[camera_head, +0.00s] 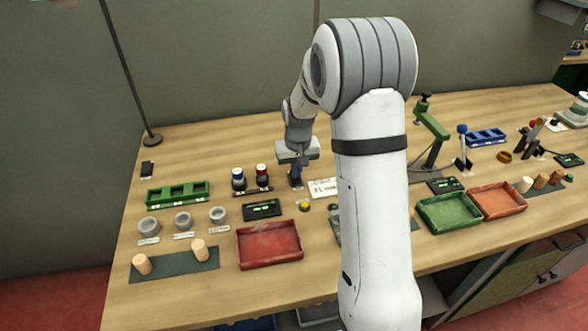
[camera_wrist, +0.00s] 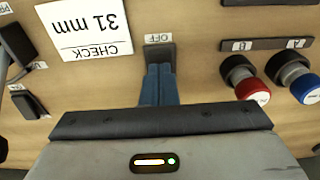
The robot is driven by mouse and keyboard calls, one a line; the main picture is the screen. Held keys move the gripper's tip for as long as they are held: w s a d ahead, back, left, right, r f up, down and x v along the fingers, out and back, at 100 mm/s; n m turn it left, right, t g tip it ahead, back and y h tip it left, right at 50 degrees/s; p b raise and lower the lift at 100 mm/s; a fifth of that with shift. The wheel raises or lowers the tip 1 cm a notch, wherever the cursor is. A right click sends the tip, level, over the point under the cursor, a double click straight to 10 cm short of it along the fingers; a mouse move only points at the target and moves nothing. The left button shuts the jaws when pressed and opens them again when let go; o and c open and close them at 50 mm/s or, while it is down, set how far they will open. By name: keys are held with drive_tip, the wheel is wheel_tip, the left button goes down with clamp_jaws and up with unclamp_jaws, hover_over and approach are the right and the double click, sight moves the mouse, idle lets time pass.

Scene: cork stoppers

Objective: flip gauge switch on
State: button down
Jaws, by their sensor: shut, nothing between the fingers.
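A small dark switch (camera_wrist: 159,53) with a plate reading OFF sits in the wrist view, just past my fingertips. I cannot read any gauge name on it. My gripper (camera_wrist: 160,67) is shut and empty, its blue fingers side by side and pointing at the switch. I cannot tell whether the fingertips touch it. In the head view my gripper (camera_head: 296,186) is low over the middle of the bench, and it hides the switch there. A dark display with green digits (camera_head: 263,209) lies nearby at its lower left.
Red-capped (camera_wrist: 252,89) and blue-capped (camera_wrist: 304,88) bottles stand close to the fingers. A CHECK 31 mm card (camera_wrist: 86,28) lies on the other side, with a black rocker-like part (camera_wrist: 28,103) beyond it. A red tray (camera_head: 270,244) and green rack (camera_head: 178,193) are also on the bench.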

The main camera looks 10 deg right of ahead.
sight(297, 182)
wheel_tip(297, 182, up, 13)
drive_tip(key=s, duration=0.1)
drive_tip(key=shift+r, duration=0.2)
drive_tip(key=shift+s, duration=0.1)
drive_tip(key=s+a+r+t, duration=0.1)
drive_tip(key=s+r, duration=0.1)
drive_tip(key=s, duration=2.5)
drive_tip(key=shift+s+r+t, duration=0.2)
drive_tip(key=shift+r+t, duration=0.05)
drive_tip(key=shift+t, duration=0.15)
drive_tip(key=shift+s, duration=0.1)
